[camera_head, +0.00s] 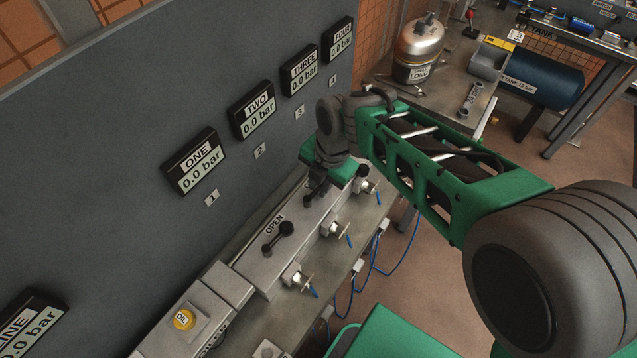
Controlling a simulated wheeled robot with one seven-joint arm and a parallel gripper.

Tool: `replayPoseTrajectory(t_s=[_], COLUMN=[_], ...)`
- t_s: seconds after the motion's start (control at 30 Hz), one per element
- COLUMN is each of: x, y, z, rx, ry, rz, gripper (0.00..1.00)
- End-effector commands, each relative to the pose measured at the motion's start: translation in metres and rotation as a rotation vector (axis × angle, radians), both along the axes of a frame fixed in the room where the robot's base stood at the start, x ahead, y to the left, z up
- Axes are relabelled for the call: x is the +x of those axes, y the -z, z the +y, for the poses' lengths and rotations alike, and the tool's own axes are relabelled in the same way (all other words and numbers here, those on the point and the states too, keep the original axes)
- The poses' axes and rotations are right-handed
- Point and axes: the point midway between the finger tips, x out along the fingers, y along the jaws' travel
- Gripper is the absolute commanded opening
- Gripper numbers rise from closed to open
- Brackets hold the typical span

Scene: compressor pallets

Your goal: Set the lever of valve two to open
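The grey valve manifold (252,262) runs along the foot of the dark panel. The nearest black lever (278,237) lies by the word OPEN, below the display ONE (195,165). The display TWO (252,109) reads 0.0 bar. My gripper (317,186) points down over the manifold at the second valve position. Dark parts there overlap, so the lever of valve two is mostly hidden and its setting cannot be read. I cannot tell whether the fingers are apart, shut or touching the lever.
Displays THREE (300,74) and FOUR (338,40) also read 0.0 bar. Outlets with blue hoses (345,300) stick out from the manifold's right side. A metal tank (418,48) and a blue tank (543,78) stand behind.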

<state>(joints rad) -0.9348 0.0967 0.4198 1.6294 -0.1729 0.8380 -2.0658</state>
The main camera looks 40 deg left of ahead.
Motion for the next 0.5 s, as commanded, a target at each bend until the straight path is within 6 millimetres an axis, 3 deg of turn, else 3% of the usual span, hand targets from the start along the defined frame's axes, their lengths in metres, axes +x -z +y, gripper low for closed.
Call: replayPoseTrajectory(t_s=[0.17,0.4,0.5], x=[0.002,-0.001,-0.001], y=[-0.001,-0.004,-0.014], z=[0.001,0.004,0.002], rx=[0.003,0.006,0.009], ry=[0.006,-0.004,-0.004], rz=[-0.005,-0.006,-0.007], gripper=[0.32,0.32,0.32])
